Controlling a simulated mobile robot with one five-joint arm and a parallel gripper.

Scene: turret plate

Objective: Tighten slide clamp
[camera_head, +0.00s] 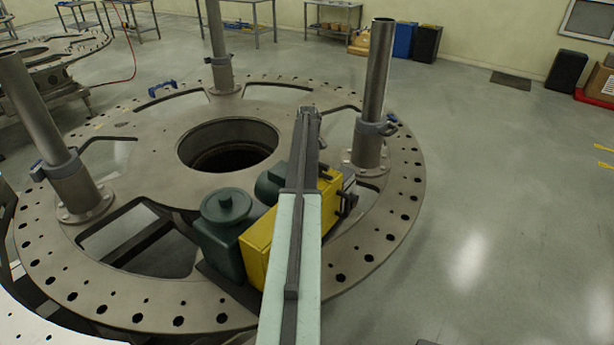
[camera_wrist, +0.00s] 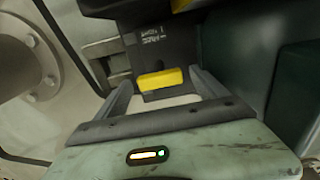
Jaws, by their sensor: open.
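In the wrist view a dark block with light lettering carries a yellow bar (camera_wrist: 161,80), which may be the slide clamp's handle; I cannot be sure. My gripper (camera_wrist: 160,84) is open, with one finger left and one right of the yellow bar. The fingers show no clear contact with it. In the head view a yellow box (camera_head: 257,245) with black parts on its right side and a dark green motor (camera_head: 222,235) sit on the turret plate (camera_head: 395,235). My arm passes over the box and hides part of it; I cannot make out the gripper there.
A right post (camera_head: 377,80), a left post (camera_head: 40,120) and a back post (camera_head: 219,50) stand on the plate, each with a grey collar. The post flange (camera_wrist: 25,60) is close at left in the wrist view.

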